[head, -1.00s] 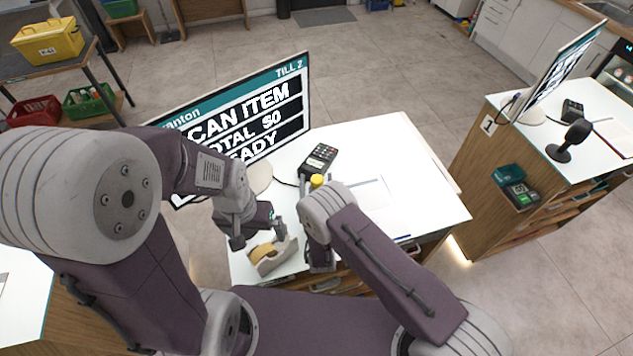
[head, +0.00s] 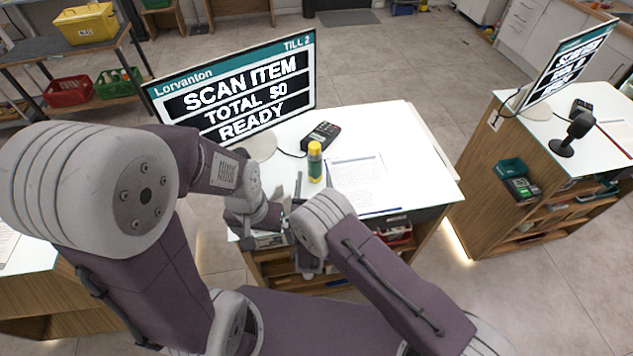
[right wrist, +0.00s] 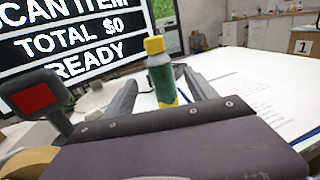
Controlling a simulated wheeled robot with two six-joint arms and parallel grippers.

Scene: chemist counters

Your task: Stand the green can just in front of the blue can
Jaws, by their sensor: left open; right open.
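A green cylinder with a yellow cap (head: 314,163) stands upright on the white counter before the till screen. It also shows in the right wrist view (right wrist: 161,78), where it stands beyond and between my right gripper's spread fingers, apparently not held. My right gripper (head: 313,181) is open, low at the counter's near side, partly hidden by its own forearm. My left gripper (head: 268,218) is open, to the left of it, by the counter's near edge; its fingers are hard to make out. I see no blue can in either view.
The till screen (head: 240,92) stands at the back left, with a card reader (head: 321,134) right of it. Papers (head: 358,172) lie right of the cylinder. In the right wrist view, a scanner with a red window (right wrist: 38,100) and a tan tape roll (right wrist: 28,163) are at left.

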